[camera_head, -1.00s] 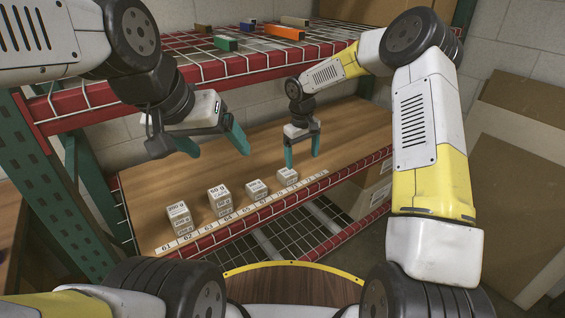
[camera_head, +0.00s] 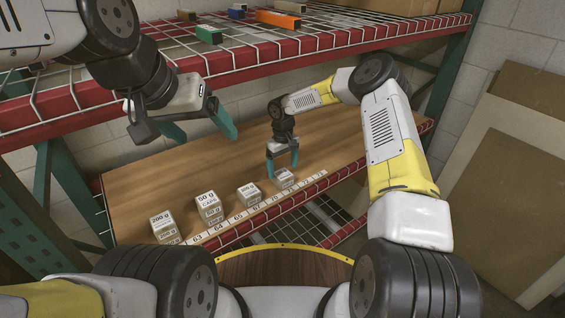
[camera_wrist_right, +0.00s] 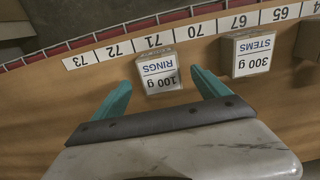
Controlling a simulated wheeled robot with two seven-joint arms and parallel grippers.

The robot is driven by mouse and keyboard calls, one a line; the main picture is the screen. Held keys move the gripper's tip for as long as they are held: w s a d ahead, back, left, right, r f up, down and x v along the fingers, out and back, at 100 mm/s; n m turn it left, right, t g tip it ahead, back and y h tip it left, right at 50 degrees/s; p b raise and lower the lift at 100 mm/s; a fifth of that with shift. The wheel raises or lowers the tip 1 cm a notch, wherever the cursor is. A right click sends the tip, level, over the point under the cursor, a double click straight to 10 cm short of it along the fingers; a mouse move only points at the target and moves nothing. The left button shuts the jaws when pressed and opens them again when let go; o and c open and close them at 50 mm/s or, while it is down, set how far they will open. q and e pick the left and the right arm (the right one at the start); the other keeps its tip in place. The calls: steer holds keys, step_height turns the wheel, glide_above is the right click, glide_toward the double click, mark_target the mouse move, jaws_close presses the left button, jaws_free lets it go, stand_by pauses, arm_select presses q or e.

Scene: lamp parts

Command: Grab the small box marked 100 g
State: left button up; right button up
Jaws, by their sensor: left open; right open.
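The small box marked 100 g RINGS (camera_wrist_right: 160,74) stands on the wooden shelf by the number strip, near the 71 mark. In the head view it is the rightmost box (camera_head: 284,179). My right gripper (camera_head: 282,164) is open, low over the shelf at this box. In the right wrist view the open teal fingers (camera_wrist_right: 161,80) point at the box, one tip toward each side; I cannot tell whether they touch it. My left gripper (camera_head: 207,137) is open and empty, above the shelf to the left.
A 300 g STEMS box (camera_wrist_right: 250,54) stands beside the 100 g box. A 50 g CAPS stack (camera_head: 208,204) and a 200 g stack (camera_head: 164,226) stand further left. A red-edged wire shelf (camera_head: 230,60) hangs above. The wood behind the boxes is clear.

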mark_target(283, 174)
step_height(283, 174, down, 4)
steer(key=shift+f, duration=0.15)
steer(key=c, duration=1.5)
